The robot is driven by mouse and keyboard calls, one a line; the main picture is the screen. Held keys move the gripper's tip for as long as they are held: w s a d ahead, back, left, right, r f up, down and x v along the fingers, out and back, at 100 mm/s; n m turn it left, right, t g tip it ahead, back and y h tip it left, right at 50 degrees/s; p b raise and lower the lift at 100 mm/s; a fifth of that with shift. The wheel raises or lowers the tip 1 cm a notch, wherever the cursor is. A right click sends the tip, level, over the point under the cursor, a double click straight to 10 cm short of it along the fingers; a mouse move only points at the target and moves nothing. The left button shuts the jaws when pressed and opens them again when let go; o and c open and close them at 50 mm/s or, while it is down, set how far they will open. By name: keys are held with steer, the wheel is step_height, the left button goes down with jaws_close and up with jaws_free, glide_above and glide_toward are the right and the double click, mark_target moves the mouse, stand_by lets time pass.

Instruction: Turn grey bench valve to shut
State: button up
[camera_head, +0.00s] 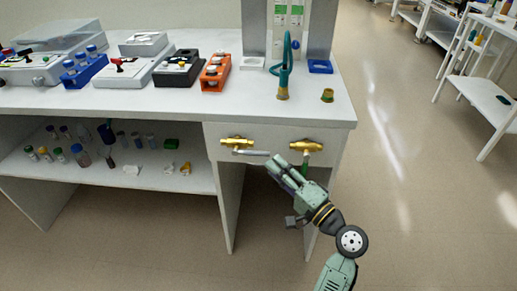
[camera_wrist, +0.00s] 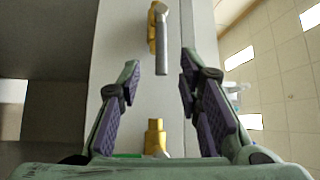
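The grey bench valve is a brass body (camera_head: 237,143) on the bench's front panel, with a grey lever (camera_head: 252,153) lying nearly level and pointing right. In the wrist view the brass body (camera_wrist: 153,28) is at the top and the grey lever (camera_wrist: 161,55) points down the picture. My gripper (camera_head: 273,163) is at the lever's free end. Its fingers (camera_wrist: 160,64) are open, one on each side of the lever's end in the wrist view, with visible gaps. I cannot tell whether the lever is at fingertip depth.
A second brass valve (camera_head: 306,146) with a green lever (camera_head: 304,167) hanging down sits to the right, close to my gripper. The benchtop (camera_head: 225,105) holds racks, devices and a teal hose (camera_head: 285,70). Small bottles and tubes stand on the shelf below.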

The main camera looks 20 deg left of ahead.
mark_target(258, 153)
steer(key=p+x, duration=0.2)
steer(key=x, duration=0.5)
steer(key=shift+w+a, duration=0.2)
steer(key=shift+a, duration=0.05)
jaws_close()
stand_by(0.6)
